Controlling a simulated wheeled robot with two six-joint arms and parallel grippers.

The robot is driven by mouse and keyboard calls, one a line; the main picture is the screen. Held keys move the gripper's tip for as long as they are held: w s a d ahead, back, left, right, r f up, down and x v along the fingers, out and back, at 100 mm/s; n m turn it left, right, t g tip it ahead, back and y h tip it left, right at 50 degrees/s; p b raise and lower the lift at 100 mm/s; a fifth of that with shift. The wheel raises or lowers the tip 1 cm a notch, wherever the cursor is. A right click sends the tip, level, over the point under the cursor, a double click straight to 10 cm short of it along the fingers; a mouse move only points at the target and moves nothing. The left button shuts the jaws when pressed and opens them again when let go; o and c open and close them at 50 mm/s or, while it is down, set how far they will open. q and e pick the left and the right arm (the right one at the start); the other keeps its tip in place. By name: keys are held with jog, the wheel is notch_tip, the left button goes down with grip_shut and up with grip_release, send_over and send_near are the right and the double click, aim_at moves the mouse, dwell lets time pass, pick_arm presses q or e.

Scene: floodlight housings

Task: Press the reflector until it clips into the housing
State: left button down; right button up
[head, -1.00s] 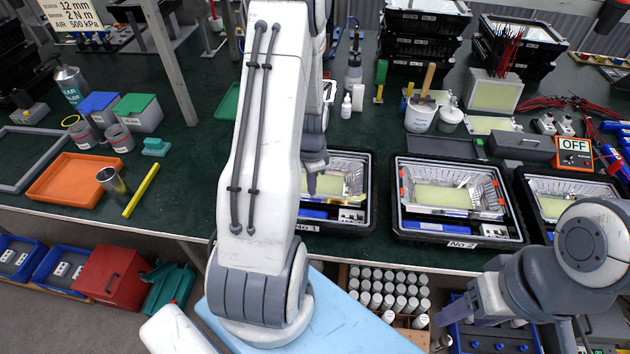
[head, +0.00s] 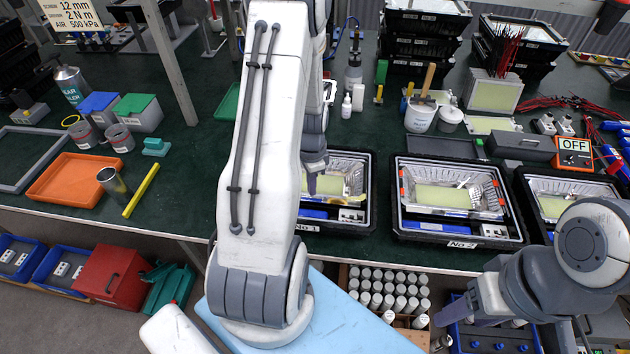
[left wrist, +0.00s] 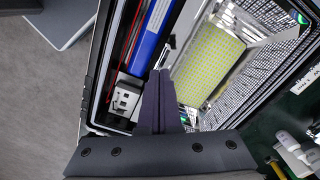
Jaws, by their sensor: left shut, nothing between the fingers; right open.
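The housing marked No 1 (head: 372,205) is an open black box on the green bench, partly hidden by my left arm. Its silvery faceted reflector (head: 350,164) surrounds a yellow LED panel (head: 329,185). In the left wrist view the reflector (left wrist: 272,52) and the LED panel (left wrist: 209,64) lie right of my fingers. My left gripper (head: 312,187) is shut and empty over the reflector's near left part; its fingertips (left wrist: 160,76) show beside the panel. I cannot tell whether they touch the reflector, or whether it is clipped. My right gripper (head: 458,312) is open, low at the lower right, away from the housings.
A blue driver (left wrist: 152,34) and a white connector block (left wrist: 126,98) lie in the housing beside the reflector. Housing No 2 (head: 400,235) and another housing (head: 532,190) stand to the right. A glue pot (head: 420,115) and bottles stand behind. Bench left of my arm has free room.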

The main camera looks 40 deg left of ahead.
pick_arm(q)
jog(key=shift+f+b, duration=0.6)
jog(key=shift+f, duration=0.25)
jog(key=shift+f, duration=0.1)
dwell(1.9)
notch_tip(320, 180, up, 7)
jog(key=p, duration=0.6)
dwell(0.4)
